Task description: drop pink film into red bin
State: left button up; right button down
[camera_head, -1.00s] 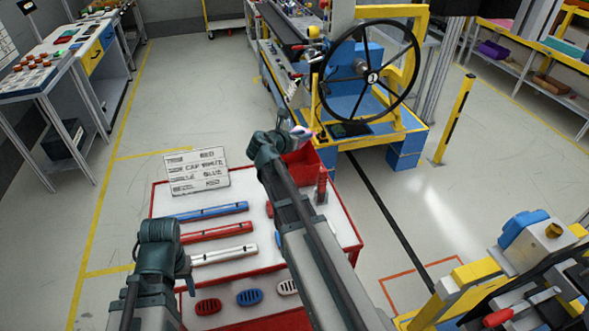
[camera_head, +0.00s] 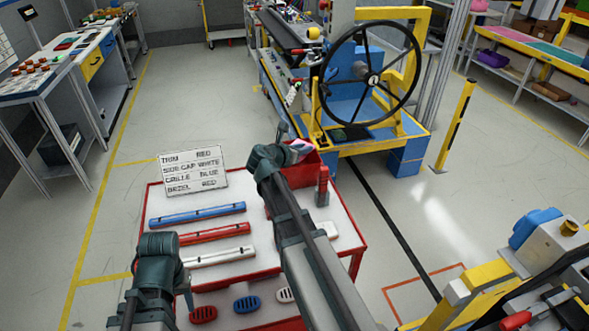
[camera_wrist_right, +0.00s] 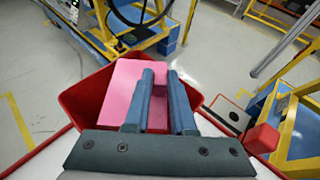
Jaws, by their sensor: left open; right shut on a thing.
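The pink film (camera_wrist_right: 122,92) is a flat pink sheet held between the two fingers of my right gripper (camera_wrist_right: 160,82). In the right wrist view it is over the open red bin (camera_wrist_right: 82,98), with the bin's walls showing on both sides. My right arm hides part of the bin. My left gripper (camera_head: 187,289) is open and low over the table's left front, apart from the bin.
The white table with red edges (camera_head: 347,236) holds blue, red and white bars (camera_head: 218,256) and several oval grilles (camera_head: 248,303). A lettered sign (camera_head: 193,172) stands at its back left. A red upright tool (camera_head: 322,187) stands close right of the bin. The steering-wheel stand (camera_head: 372,140) is behind.

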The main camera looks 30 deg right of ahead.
jog(key=c, duration=0.7)
grip_release()
jog(key=p+v, duration=0.5)
jog(key=v, duration=0.8)
jog(key=shift+s+a+r, duration=0.15)
jog(key=shift+a+r, duration=0.1)
jog(key=shift+a, duration=0.05)
